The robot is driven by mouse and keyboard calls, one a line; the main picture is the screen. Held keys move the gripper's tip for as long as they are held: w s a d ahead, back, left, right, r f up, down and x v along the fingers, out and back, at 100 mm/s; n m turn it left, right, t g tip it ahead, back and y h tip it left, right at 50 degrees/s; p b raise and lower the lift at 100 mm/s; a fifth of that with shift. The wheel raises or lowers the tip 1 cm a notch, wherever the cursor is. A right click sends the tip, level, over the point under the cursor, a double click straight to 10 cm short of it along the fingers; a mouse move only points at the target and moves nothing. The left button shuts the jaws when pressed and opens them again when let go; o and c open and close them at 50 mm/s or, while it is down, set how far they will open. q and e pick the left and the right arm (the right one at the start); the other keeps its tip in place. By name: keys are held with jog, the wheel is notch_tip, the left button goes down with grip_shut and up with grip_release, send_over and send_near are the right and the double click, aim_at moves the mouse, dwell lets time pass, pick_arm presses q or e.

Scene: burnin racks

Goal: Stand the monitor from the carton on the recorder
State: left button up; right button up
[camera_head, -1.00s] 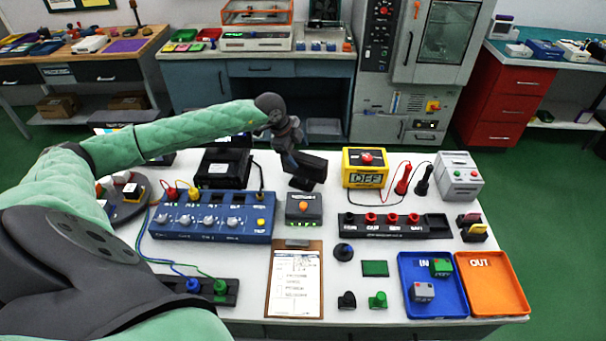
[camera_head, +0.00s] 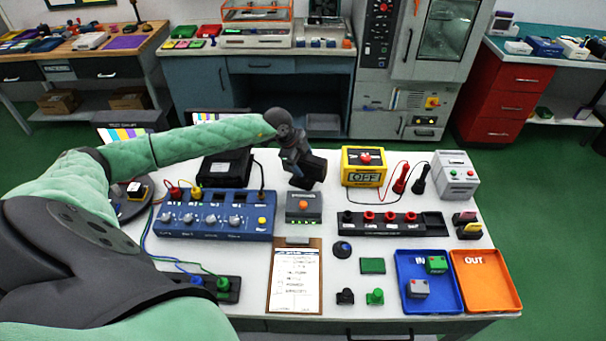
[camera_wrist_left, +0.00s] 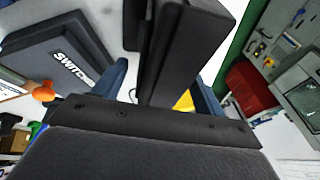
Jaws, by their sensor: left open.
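A small black monitor-like piece (camera_head: 314,172) stands on the white bench behind the grey box with the orange button. My left gripper (camera_head: 293,160) reaches down to it from above. In the left wrist view, the blue fingers of the left gripper (camera_wrist_left: 158,92) are apart, with the dark piece (camera_wrist_left: 185,55) between them; I cannot tell if they touch it. A black box (camera_head: 224,167), possibly the recorder, lies left of the gripper. I cannot identify the task's carton for certain. My right gripper is not in view.
A blue knob panel (camera_head: 215,217) and the grey orange-button box (camera_head: 304,207) stand in front. A yellow box reading OFF (camera_head: 363,180) is to the right, with leads. A clipboard (camera_head: 296,278), blue IN tray (camera_head: 430,302) and orange OUT tray (camera_head: 487,285) lie nearer.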

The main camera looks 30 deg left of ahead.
pick_arm(q)
jog(key=shift+f, duration=0.25)
dwell(0.4)
jog(key=shift+s, duration=0.1)
grip_shut()
